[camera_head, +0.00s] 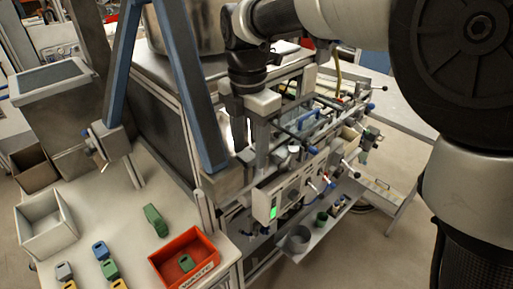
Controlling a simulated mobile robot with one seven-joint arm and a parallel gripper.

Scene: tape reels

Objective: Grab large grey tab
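A grey tab (64,271) lies at the lower left of the white table, at the left end of a group of coloured tabs. It is small in this view, and I cannot tell its exact size against the others. My gripper (250,150) hangs pointing down near the picture's middle, in front of the machine. Its two fingers look apart with nothing visible between them. It is well up and to the right of the grey tab, not touching it.
Blue (100,250), green and yellow tabs lie beside the grey one. A larger green piece (155,220) lies behind a red waste bin (207,243) holding a green tab. A white bin (68,233) stands left. A blue post (190,85) rises between gripper and tabs.

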